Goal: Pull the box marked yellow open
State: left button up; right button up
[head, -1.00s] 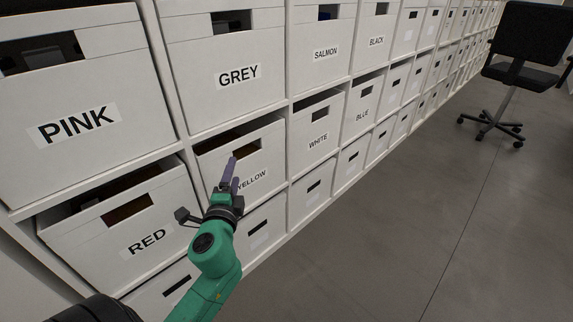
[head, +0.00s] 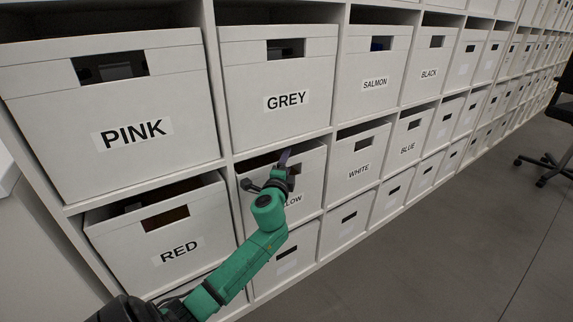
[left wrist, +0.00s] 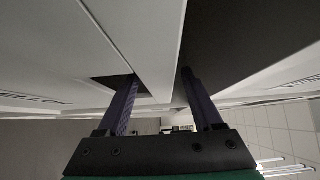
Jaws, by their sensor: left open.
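The box marked yellow (head: 312,172) is a white box in the middle row, between the red and white boxes. Its label is partly hidden by my gripper, with only the last letters showing. My left gripper (head: 284,160) is at the upper front of this box, over its handle hole. In the left wrist view the left gripper (left wrist: 160,80) is open, with the edge of a white panel (left wrist: 150,50) between its fingers. One finger is by a dark hole in the panel, the other on the panel's far side. I cannot tell whether they touch it. My right gripper is not in view.
The grey box (head: 280,100) is directly above, the red box (head: 165,245) to the left and the white box (head: 355,165) to the right. An unlabelled-looking box (head: 300,245) is below. The floor (head: 430,270) in front is clear. A black chair (head: 548,165) stands far right.

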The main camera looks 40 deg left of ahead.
pick_arm(q)
grip_shut()
dwell(1.3)
